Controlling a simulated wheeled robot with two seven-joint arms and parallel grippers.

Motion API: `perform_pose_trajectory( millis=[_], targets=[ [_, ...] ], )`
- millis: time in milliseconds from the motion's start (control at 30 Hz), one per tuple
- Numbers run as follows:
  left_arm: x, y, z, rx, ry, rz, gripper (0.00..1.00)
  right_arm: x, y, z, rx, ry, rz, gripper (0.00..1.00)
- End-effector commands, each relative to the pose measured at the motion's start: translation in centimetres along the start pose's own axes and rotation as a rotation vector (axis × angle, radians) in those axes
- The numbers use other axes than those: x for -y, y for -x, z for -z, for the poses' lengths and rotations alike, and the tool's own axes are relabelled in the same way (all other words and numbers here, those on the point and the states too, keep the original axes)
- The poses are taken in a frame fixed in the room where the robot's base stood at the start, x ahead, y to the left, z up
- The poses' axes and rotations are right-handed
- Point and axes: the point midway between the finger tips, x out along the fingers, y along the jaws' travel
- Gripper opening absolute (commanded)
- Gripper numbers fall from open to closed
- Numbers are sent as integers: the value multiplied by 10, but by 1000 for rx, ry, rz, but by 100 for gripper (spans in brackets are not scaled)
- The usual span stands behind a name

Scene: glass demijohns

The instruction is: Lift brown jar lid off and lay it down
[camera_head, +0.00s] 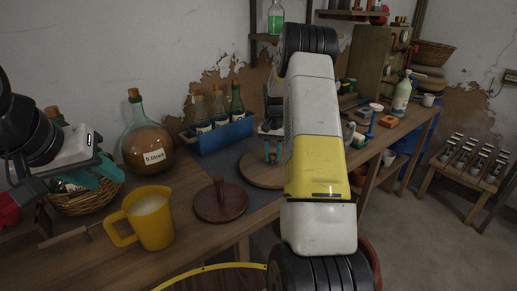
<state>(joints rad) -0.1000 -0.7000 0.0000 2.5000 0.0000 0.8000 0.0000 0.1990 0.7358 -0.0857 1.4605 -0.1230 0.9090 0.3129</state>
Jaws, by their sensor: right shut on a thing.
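A round light-wood lid (250,172) lies flat, or nearly so, on or just above the grey mat, its right part hidden behind my right arm. My right gripper (272,152) points down over it, teal fingers shut at its middle; the held part is hardly visible. A dark reddish-brown disc with an upright peg (220,201) stands apart in front of it, on the table. A reddish-brown rounded edge (371,257) shows behind my right arm at the bottom; I cannot tell if it is the jar.
A yellow jug (149,217) with pale contents and a glass demijohn (146,146) stand on the left. A blue crate (218,136) of corked bottles is behind the lid. A yellow-hooped wooden vessel (222,280) is at the bottom. A bottle (402,94) stands further right.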

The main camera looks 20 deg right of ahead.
Motion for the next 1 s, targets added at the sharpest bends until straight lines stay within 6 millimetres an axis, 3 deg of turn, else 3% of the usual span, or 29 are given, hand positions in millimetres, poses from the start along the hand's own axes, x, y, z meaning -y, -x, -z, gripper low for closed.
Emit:
perform_pose_trajectory(
  millis=[100, 133, 233, 267, 633, 1000],
  targets=[
    [0, 0, 0, 0, 0, 0, 36, 0, 1, 0, -2, 0, 0, 0],
    [0, 0, 0, 0, 0, 0, 36, 0, 1, 0, -2, 0, 0, 32],
    [0, 0, 0, 0, 0, 0, 36, 0, 1, 0, -1, 0, 0, 52],
    [0, 0, 0, 0, 0, 0, 36, 0, 1, 0, -1, 0, 0, 54],
    [0, 0, 0, 0, 0, 0, 36, 0, 6, 0, 1, 0, 0, 54],
    [0, 0, 0, 0, 0, 0, 36, 1, 65, 1, -3, 1, 1, 54]
  ],
)
